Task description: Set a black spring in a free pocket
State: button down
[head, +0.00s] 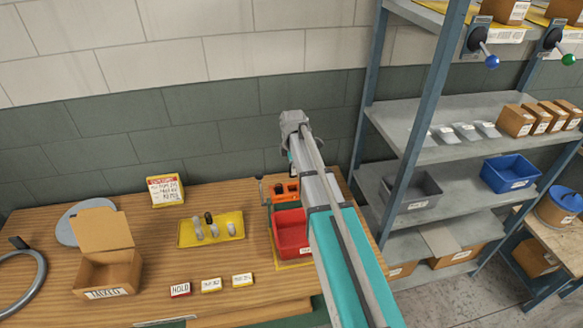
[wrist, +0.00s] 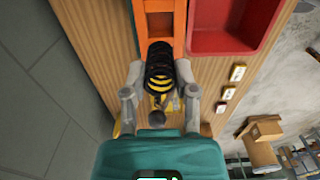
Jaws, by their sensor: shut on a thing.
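My gripper (wrist: 160,88) is shut on a black spring (wrist: 159,68), with a finger on each side of it in the wrist view. Yellow shows between its coils. An orange frame with openings (wrist: 178,30) lies just beyond the spring; whether they touch is unclear. In the head view the orange frame (head: 293,195) stands behind the red bin, with dark spots in it that I cannot make out. A yellow tray (head: 186,238) holds upright pale springs (head: 214,230) and a dark one (head: 208,217).
The red bin (head: 290,232) sits beside my arm; it also shows in the wrist view (wrist: 235,42). Label blocks (head: 211,285) line the front. An open cardboard box (head: 108,272) stands at the left. A shelf rack (head: 440,125) rises at the right.

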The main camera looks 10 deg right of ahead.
jog(key=shift+f, duration=0.2)
jog(key=shift+f+b, duration=3.8)
jog(key=shift+b, duration=0.2)
jog(key=shift+c, duration=1.5)
grip_release()
notch_tip(320, 180, up, 15)
jog(key=p, duration=1.4)
jog(key=shift+f+p, duration=0.15)
jog(key=shift+p, duration=0.2)
